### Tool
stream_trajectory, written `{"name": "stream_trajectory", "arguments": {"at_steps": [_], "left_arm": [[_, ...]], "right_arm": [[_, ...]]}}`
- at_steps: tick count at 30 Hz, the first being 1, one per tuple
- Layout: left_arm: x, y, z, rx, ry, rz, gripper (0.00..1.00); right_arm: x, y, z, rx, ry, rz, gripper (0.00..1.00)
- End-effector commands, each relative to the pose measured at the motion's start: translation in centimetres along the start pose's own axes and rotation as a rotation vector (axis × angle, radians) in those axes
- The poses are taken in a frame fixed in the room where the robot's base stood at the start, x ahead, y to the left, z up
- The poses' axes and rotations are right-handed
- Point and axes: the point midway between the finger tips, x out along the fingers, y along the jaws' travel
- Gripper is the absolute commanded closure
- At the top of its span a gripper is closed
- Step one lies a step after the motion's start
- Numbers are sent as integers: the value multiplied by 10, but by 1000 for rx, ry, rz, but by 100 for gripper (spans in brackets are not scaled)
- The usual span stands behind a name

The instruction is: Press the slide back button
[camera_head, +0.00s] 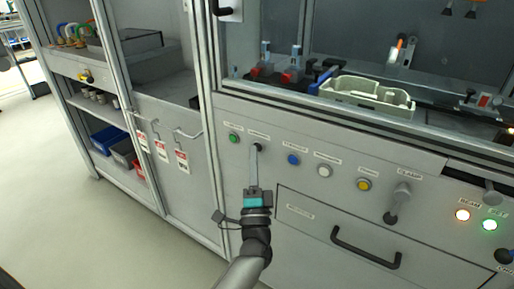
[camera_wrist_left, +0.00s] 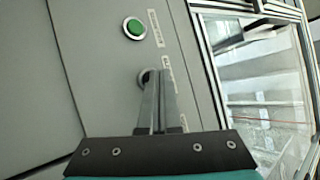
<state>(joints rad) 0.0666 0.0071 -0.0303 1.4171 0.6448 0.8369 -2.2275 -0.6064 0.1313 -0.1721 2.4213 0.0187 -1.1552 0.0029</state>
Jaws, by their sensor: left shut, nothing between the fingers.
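A row of buttons runs along the grey panel: green (camera_head: 234,139), a dark one (camera_head: 259,146), blue (camera_head: 293,160), white (camera_head: 324,171) and yellow (camera_head: 363,185). Their small labels are too blurred to tell surely which is slide back. My left gripper (camera_head: 256,153) is shut and empty, its fingertips at the dark button. In the left wrist view the fingertips (camera_wrist_left: 156,84) partly cover that button (camera_wrist_left: 145,76), and the green button (camera_wrist_left: 134,28) is clear of them. I cannot tell whether the tips touch the button. My right gripper is not in view.
A clamp lever (camera_head: 399,201) and a drawer handle (camera_head: 365,249) stick out from the panel at right. Lit amber (camera_head: 462,215) and green (camera_head: 489,225) lamps are further right. A glazed bay above holds a pale tray (camera_head: 365,96). Open floor lies at left.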

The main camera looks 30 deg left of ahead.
Motion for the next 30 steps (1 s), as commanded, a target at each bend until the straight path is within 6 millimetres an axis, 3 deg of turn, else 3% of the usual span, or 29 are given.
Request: {"name": "stream_trajectory", "arguments": {"at_steps": [30], "left_arm": [[0, -2, 0, 1, 1, 3, 100]], "right_arm": [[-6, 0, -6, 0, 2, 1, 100]]}}
